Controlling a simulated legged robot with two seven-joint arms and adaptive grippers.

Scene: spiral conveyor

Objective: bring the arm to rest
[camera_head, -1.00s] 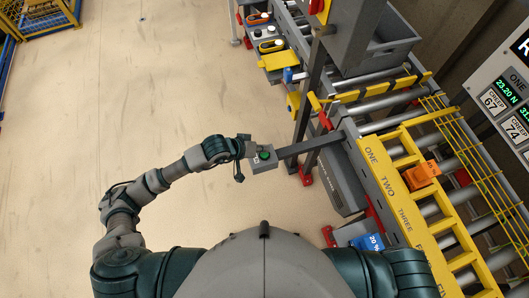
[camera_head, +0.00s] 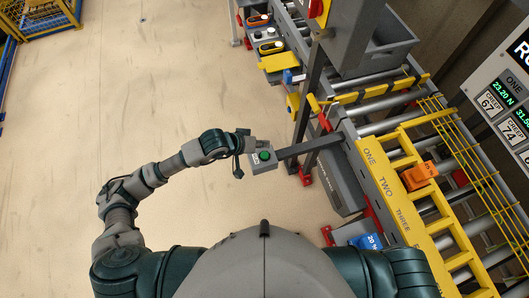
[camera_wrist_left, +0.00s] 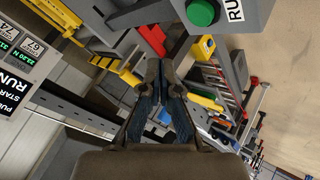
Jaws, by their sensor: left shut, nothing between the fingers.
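My left arm reaches out from the lower left in the head view. Its gripper (camera_head: 245,141) is beside a grey control box (camera_head: 257,166) with a green button (camera_head: 264,156), just up and left of the button. In the left wrist view the gripper fingers (camera_wrist_left: 162,72) are closed together with nothing between them. The green button (camera_wrist_left: 202,12) and its box with a RUN label (camera_wrist_left: 235,8) show at the top of that view, apart from the fingertips. My right upper arm shows at the bottom right of the head view, but its gripper is out of frame.
A grey bar (camera_head: 309,146) joins the box to the conveyor frame. A yellow numbered rail (camera_head: 376,174) with rollers runs down the right, with an orange block (camera_head: 419,175) on it. A blue block (camera_head: 368,242) sits lower. The floor (camera_head: 110,100) at left is clear.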

